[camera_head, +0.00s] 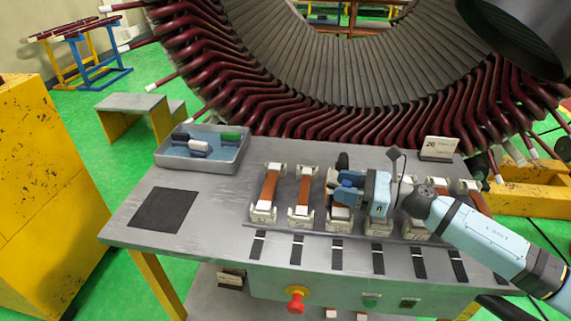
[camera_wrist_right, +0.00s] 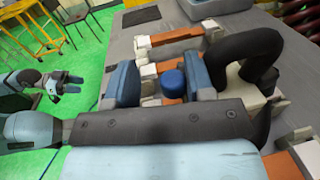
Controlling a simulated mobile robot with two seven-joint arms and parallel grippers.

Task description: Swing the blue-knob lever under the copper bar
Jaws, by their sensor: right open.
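My right gripper (camera_head: 345,187) reaches in from the right over the row of copper bars in the head view. In the right wrist view its two blue-padded fingers (camera_wrist_right: 158,81) are open. The round blue knob (camera_wrist_right: 172,83) shows between them, nearer the right pad, with a gap on the left. The lever below the knob is mostly hidden. An orange-brown copper bar (camera_wrist_right: 178,67) lies behind the knob in white end holders. My left gripper (camera_wrist_right: 65,85) seems to show small at the left of the wrist view, away from the table.
Two copper bars (camera_head: 269,186) (camera_head: 304,190) in white holders stand left of the gripper; more stand to its right. A grey tray (camera_head: 243,160) holds small blocks. A black mat (camera_head: 163,211) lies on the left. A red stop button (camera_head: 296,295) is at the front. The large stator (camera_head: 330,120) stands behind.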

